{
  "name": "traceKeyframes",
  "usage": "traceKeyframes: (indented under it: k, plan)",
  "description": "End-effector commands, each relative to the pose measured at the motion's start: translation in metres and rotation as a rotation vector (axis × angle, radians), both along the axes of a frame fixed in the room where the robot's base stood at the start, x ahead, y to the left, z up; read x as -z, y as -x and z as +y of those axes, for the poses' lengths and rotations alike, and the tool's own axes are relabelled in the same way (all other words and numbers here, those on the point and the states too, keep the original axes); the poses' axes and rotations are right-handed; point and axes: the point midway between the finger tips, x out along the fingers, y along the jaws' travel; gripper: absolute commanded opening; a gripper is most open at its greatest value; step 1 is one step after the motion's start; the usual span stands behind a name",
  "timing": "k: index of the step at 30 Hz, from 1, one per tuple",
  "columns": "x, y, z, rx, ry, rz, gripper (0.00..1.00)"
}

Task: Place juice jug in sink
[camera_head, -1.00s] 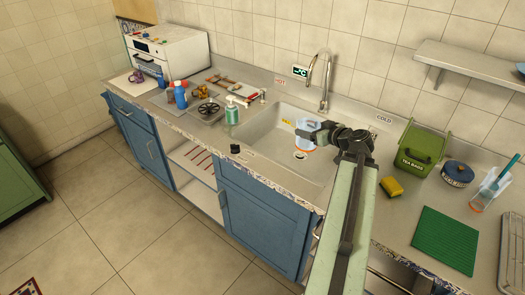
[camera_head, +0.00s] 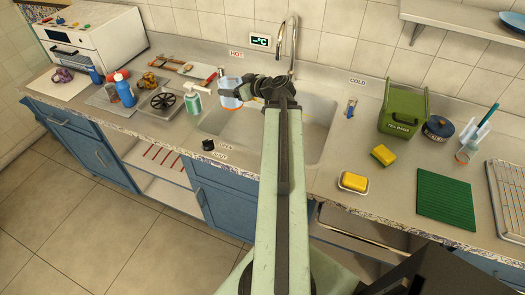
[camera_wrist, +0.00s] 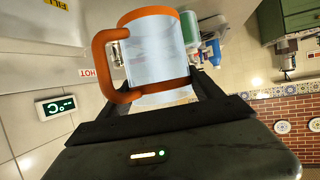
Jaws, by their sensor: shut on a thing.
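The juice jug is a clear jug with an orange rim and handle. It shows in the head view (camera_head: 231,88), in front of the sink's left back corner in the picture, and large in the wrist view (camera_wrist: 162,62). My gripper (camera_head: 243,91) is shut on the jug and appears to hold it above the counter level. The grey sink (camera_head: 318,140) lies behind and beside my arm, which hides its middle. In the wrist view my gripper (camera_wrist: 165,105) shows dark fingers at the jug. I cannot tell the jug's exact height.
A curved tap (camera_head: 292,35) stands behind the sink, close to my gripper. A green soap bottle (camera_head: 194,102) stands just left of the jug. A yellow sponge in a dish (camera_head: 353,182) and a green bin (camera_head: 403,107) stand right of the sink.

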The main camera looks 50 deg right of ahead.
Motion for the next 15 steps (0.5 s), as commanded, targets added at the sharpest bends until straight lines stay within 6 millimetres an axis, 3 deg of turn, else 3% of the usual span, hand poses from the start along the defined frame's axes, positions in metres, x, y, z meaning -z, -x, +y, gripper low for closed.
traceKeyframes:
  k: [1, 3, 6, 15]
  plan:
    - [0.023, 0.003, -0.005, -0.011, 0.000, 0.002, 0.30]
    - [0.047, 0.009, -0.010, -0.038, -0.001, 0.004, 0.30]
    - [0.071, 0.017, -0.016, -0.074, 0.000, 0.005, 0.30]
    - [0.082, 0.025, -0.018, -0.110, 0.003, 0.004, 0.30]
